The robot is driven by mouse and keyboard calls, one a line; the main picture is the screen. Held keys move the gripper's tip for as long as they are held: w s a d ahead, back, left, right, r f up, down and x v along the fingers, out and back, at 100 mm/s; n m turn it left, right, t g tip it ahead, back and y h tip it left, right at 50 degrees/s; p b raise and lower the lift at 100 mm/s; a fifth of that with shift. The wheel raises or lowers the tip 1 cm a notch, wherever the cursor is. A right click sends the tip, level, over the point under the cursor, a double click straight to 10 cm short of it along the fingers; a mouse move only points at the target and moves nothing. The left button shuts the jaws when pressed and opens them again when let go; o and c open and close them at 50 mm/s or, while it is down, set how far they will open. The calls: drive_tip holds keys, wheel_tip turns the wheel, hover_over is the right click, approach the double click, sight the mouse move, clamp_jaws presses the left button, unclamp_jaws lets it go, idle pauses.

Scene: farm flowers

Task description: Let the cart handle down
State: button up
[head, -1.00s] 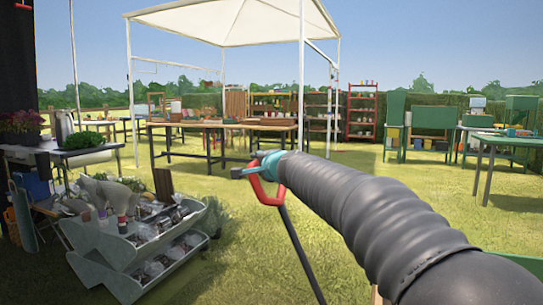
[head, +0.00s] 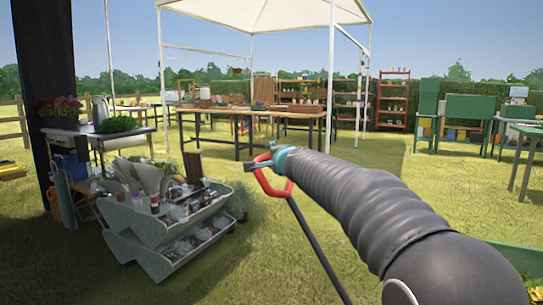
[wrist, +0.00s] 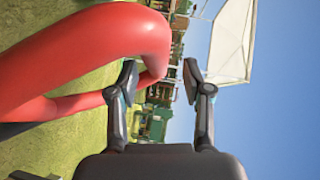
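The cart handle is a red loop (head: 270,184) on a slanting dark rod (head: 318,250), held up above the grass near the middle of the head view. My gripper (head: 268,162) is at the top of the loop. In the wrist view the red handle (wrist: 110,38) fills the upper left. The left finger overlaps the red bar, and a small gap shows beside the right finger.
A grey tiered rack (head: 150,225) with bottles and bags stands on the left. A green edge (head: 505,258) with flowers shows at lower right. Wooden tables (head: 240,115) stand under a white canopy (head: 265,14). Open grass (head: 400,165) lies between.

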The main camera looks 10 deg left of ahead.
drive_tip(key=shift+s+a+r, duration=0.1)
drive_tip(key=shift+s+r, duration=0.05)
drive_tip(key=shift+r, duration=0.05)
drive_tip(key=v, duration=1.2)
idle(0.4)
